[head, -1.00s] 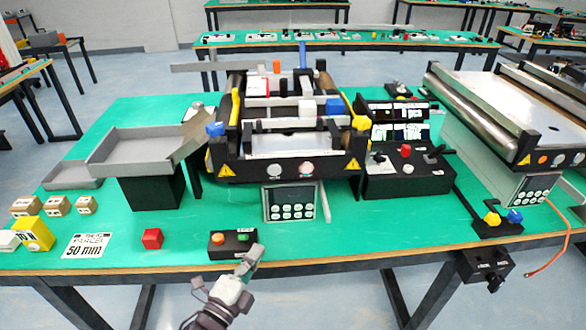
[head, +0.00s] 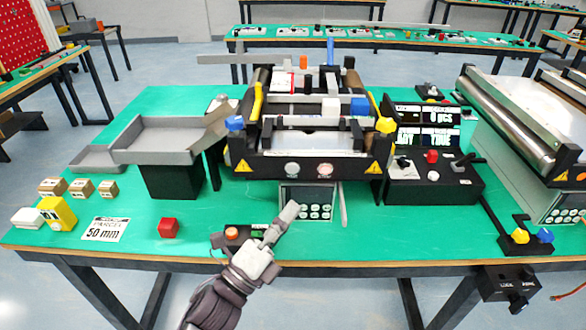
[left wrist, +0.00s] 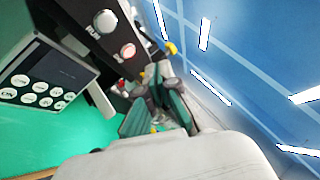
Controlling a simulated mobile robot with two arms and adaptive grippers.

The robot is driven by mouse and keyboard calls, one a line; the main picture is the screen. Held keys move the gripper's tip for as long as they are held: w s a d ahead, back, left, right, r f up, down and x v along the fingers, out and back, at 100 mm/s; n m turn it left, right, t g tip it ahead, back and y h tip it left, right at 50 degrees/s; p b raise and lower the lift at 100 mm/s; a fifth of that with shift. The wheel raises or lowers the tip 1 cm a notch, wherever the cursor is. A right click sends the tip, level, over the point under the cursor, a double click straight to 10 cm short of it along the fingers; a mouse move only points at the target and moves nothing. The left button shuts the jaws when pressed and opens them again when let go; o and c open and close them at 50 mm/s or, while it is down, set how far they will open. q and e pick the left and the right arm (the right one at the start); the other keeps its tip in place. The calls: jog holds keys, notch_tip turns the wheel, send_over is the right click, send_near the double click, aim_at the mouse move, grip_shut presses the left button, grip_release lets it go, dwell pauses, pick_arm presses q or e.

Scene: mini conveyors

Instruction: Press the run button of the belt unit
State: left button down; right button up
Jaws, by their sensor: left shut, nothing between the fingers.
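The belt unit (head: 270,163) stands mid-table, with two round buttons on its dark front: a left one (head: 293,170) and a right one (head: 324,170). In the left wrist view they show as a white button (left wrist: 105,21) and a pale, reddish-rimmed button (left wrist: 128,50). A low black box nearer me has an orange button (head: 231,233) and a green button (head: 257,233); my left gripper (head: 290,209) partly covers that box. The gripper is shut and empty, its tip below the belt unit's front, by the keypad panel (head: 307,202). My right gripper is out of view.
A black control box (head: 432,190) with a display and levers stands right of the belt unit. A grey tray (head: 170,150) is on the left. A red cube (head: 168,228), a yellow block (head: 57,213) and small boxes lie front left.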

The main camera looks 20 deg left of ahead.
aim_at(292, 169)
pick_arm(q)
jog(key=w+a, duration=0.2)
jog(key=w, duration=0.6)
jog(key=shift+a, duration=0.2)
jog(key=shift+w, duration=0.1)
dwell(1.1)
jog(key=shift+w+a, duration=0.1)
jog(key=shift+w, duration=0.25)
